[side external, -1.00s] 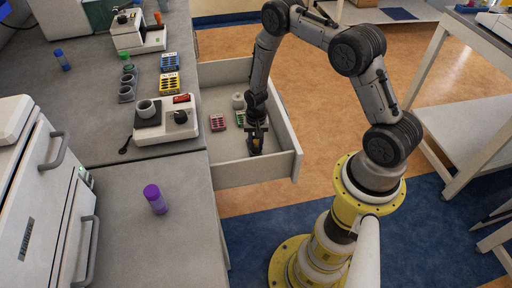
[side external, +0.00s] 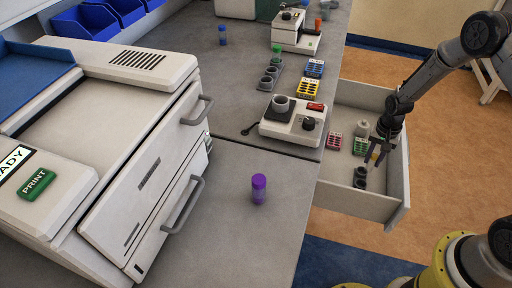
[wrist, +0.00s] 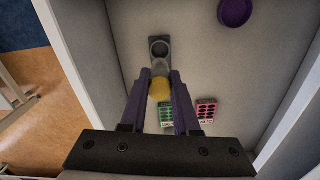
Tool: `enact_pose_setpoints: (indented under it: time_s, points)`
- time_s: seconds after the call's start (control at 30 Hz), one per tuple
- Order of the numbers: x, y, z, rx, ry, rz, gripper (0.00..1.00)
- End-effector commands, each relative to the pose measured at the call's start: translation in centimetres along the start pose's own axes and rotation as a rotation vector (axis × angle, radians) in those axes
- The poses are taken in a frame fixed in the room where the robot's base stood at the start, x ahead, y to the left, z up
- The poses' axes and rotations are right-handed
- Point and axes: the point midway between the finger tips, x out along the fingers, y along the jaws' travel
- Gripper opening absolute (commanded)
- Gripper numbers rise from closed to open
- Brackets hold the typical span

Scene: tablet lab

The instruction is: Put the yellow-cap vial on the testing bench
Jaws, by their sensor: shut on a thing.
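My gripper (side external: 380,146) is low over the open drawer. It is shut on the yellow-cap vial (side external: 375,156). In the wrist view the yellow cap (wrist: 159,89) shows between the two fingers of my gripper (wrist: 160,78); the vial's body is hidden. A dark holder with round wells (side external: 360,180) stands in the drawer close to the vial, and an open well of it (wrist: 159,48) shows past the fingertips. I cannot tell whether the vial is fully clear of the holder. The grey bench (side external: 225,240) lies left of the drawer.
A green rack (side external: 360,147), a pink rack (side external: 335,141) and a pale jar (side external: 362,128) sit in the drawer (side external: 365,207). A purple-cap vial (side external: 259,189) stands on the bench, with free surface around it. A white device (side external: 293,124) stands behind. A purple round thing (wrist: 235,11) shows in the wrist view.

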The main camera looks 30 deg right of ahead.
Motion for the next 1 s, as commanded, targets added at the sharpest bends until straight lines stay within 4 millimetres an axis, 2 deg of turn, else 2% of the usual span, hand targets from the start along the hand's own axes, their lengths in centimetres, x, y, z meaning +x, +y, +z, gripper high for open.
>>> enact_pose_setpoints:
  time_s: [0.13, 0.27, 0.47, 0.7, 0.9, 1.0]
  points:
    - [-0.3, 1.6, 2.0, -0.105, -0.001, 0.001, 0.0]
    - [-3.2, 1.6, 3.7, -0.261, 0.007, -0.005, 0.0]
    - [-10.6, -1.1, 7.9, -0.584, 0.011, -0.007, 0.0]
    - [-19.8, -3.9, 14.8, -0.964, 0.01, -0.007, 0.0]
    - [-27.1, -4.6, 21.4, -1.256, 0.011, -0.008, 0.0]
    - [-30.1, -4.5, 24.6, -1.371, 0.007, -0.006, 0.0]
